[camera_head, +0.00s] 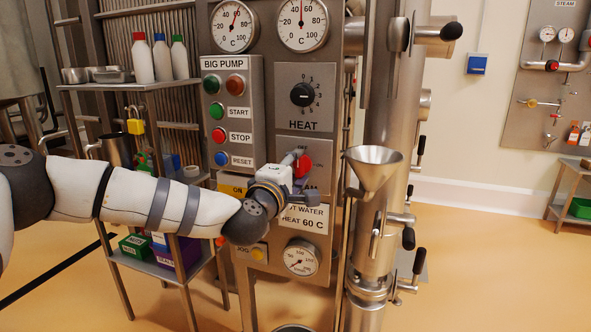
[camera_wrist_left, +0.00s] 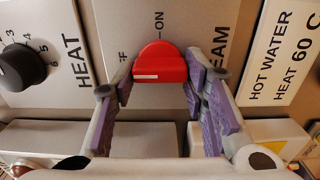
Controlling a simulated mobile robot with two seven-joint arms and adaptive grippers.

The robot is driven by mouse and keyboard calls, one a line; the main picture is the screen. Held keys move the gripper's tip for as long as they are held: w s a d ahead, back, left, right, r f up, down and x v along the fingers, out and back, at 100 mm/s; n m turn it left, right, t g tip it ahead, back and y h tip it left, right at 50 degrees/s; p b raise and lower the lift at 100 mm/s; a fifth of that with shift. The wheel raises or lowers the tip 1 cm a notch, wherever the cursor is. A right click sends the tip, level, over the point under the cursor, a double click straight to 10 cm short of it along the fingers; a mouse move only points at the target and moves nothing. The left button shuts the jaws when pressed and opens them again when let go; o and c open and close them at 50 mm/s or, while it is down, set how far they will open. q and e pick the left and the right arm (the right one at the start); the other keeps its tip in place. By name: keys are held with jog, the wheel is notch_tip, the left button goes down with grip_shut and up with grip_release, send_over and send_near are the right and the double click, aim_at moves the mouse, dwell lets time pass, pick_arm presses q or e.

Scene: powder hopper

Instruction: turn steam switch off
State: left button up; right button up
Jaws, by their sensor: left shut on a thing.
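The red steam switch (camera_wrist_left: 160,64) is a round-backed knob with a flat front edge and a white mark. It sits on a metal plate (camera_wrist_left: 118,18) with "ON" and partly covered "OFF" and "STEAM" lettering. My left gripper (camera_wrist_left: 160,80) has its purple-padded fingers on either side of the knob and is shut on it. In the head view the left gripper (camera_head: 298,163) reaches the panel below the HEAT dial, and the switch (camera_head: 303,168) is partly hidden by it. The switch's exact setting is hard to tell. My right gripper is not in view.
The HEAT dial (camera_head: 303,94) is just above. The BIG PUMP box (camera_head: 231,75) with several buttons is at the left. The hot water label (camera_head: 305,217) and a gauge (camera_head: 302,257) are below. A steel funnel (camera_head: 373,168) stands close at the right.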

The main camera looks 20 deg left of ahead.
pick_arm(q)
jog(key=o, duration=1.2)
jog(key=shift+c, duration=0.2)
jog(key=s, duration=1.2)
jog(key=shift+a, duration=0.2)
